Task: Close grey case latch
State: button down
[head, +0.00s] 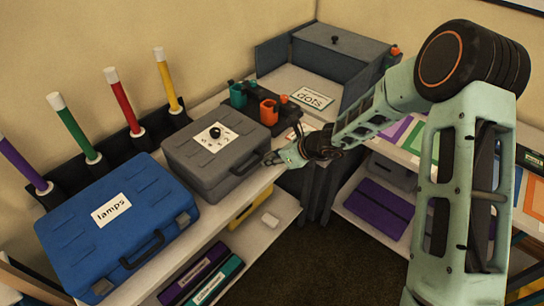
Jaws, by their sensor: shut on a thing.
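The grey case (190,150) stands on the white shelf top with its lid down. A white card with a black knob-like mark (215,133) is on its lid. A dark handle (244,166) is on its front face. My gripper (270,160) is at the right end of the case's front edge, with its fingertips against it. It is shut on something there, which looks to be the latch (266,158). The fingers hide most of the latch, so I cannot see whether it is fastened.
A blue case (160,185) labelled "lamps" stands left of the grey case. Several coloured tubes (120,97) stand upright behind. Lower shelves hold cases.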

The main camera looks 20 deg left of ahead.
jog(key=c, duration=1.6)
grip_release()
jog(key=shift+d+r, duration=0.1)
jog(key=shift+d+r, duration=0.25)
jog(key=shift+r, duration=0.05)
jog(key=v, duration=1.1)
jog(key=shift+s+f, duration=0.1)
jog(key=shift+s, duration=0.05)
